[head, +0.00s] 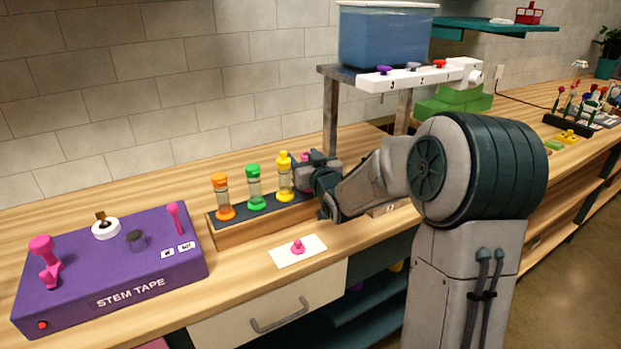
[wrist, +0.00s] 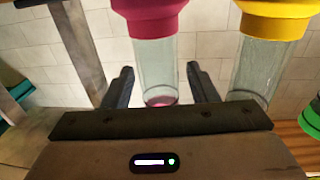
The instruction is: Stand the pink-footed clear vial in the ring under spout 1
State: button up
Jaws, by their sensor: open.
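The pink-footed clear vial shows in the wrist view (wrist: 155,68), with a clear body and a crimson-pink end piece at the top of the picture. It lies between the two spread fingers of my gripper (wrist: 163,88), with gaps seen at both sides. In the head view my gripper (head: 318,187) is at the right end of the vial rack (head: 245,234) and hides most of that vial; a bit of pink shows behind it. The white spout bar (head: 420,77) carries numbers 3, 2, 1 from left to right, with 1 at the right. The ring under spout 1 is hidden behind my arm.
Orange (head: 222,197), green (head: 254,188) and yellow (head: 284,178) vials stand in the rack, the yellow one nearest my gripper. A metal post (head: 331,115) holds the blue tank (head: 386,38). A purple stem tape box (head: 112,265) and a card with a pink knob (head: 298,247) lie nearby.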

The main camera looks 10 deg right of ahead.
jog(key=shift+w, duration=0.1)
grip_shut()
jog(key=shift+r, duration=0.15)
